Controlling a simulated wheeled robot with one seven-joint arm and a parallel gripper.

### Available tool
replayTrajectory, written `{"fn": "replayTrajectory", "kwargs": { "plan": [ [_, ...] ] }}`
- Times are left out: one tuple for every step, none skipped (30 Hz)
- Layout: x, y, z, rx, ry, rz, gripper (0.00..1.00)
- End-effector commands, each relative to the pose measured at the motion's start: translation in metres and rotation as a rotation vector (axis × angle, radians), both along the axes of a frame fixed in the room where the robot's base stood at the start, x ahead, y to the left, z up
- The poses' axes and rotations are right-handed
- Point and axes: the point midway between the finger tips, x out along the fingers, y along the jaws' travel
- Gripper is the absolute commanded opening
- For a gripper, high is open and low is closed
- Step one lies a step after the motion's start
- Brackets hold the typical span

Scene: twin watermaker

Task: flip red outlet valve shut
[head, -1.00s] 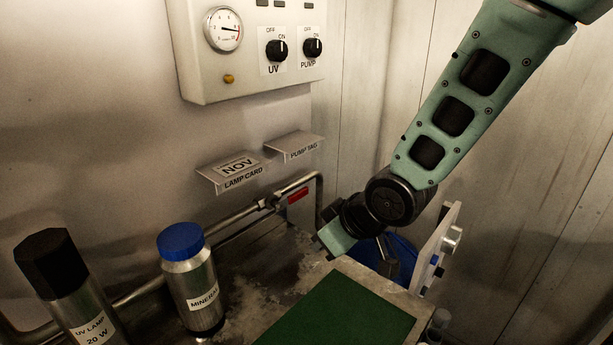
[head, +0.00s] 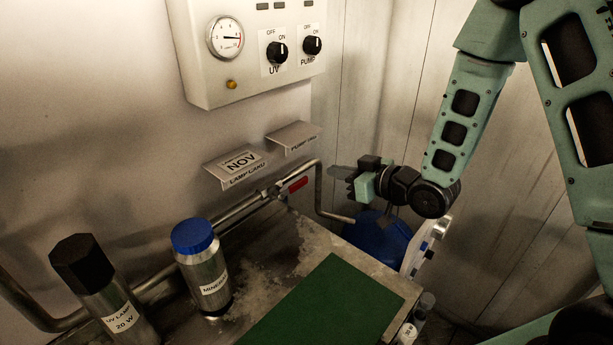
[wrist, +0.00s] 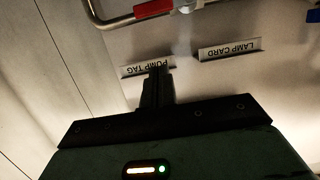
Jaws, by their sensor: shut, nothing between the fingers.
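The red outlet valve handle (head: 298,184) sits on the steel pipe along the back wall, lying roughly in line with the pipe. It also shows in the wrist view (wrist: 153,9), at the top edge. My gripper (head: 352,184) is right of the handle and apart from it, pointing left toward the wall. Its fingers (wrist: 157,88) are together and empty in the wrist view, with the handle beyond them.
The steel pipe (head: 320,192) bends down just left of my gripper. The pump tag shelf (head: 292,137) and lamp card shelf (head: 236,170) are above the pipe. A blue-capped mineral bottle (head: 203,272), a UV lamp canister (head: 98,290) and a green mat (head: 325,305) occupy the bench.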

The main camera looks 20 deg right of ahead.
Motion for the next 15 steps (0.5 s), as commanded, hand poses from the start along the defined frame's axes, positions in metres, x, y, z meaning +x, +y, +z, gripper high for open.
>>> {"fn": "replayTrajectory", "kwargs": {
  "plan": [
    [0.000, 0.000, 0.000, 0.000, 0.000, 0.000, 0.00],
    [0.000, 0.000, 0.000, 0.000, 0.000, 0.000, 0.00],
    [0.000, 0.000, 0.000, 0.000, 0.000, 0.000, 0.00],
    [0.000, 0.000, 0.000, -0.001, 0.001, 0.000, 0.00],
    [0.000, 0.000, 0.000, -0.001, 0.000, 0.000, 0.00],
    [0.001, 0.001, 0.000, -0.001, 0.000, 0.000, 0.00],
    [0.001, 0.001, 0.000, -0.001, 0.000, 0.001, 0.00],
    [0.002, 0.002, 0.000, -0.001, 0.000, 0.001, 0.00],
    [0.005, 0.004, 0.000, -0.001, 0.001, 0.002, 0.00],
    [0.007, 0.006, -0.001, -0.001, 0.001, 0.003, 0.00],
    [0.010, 0.008, -0.001, -0.001, 0.001, 0.003, 0.00],
    [0.014, 0.011, -0.002, 0.000, 0.001, 0.002, 0.00],
    [0.018, 0.014, -0.003, 0.000, 0.001, 0.002, 0.00],
    [0.022, 0.017, -0.004, 0.000, 0.002, 0.004, 0.00],
    [0.029, 0.021, -0.005, -0.001, 0.002, 0.004, 0.00]
  ]
}}
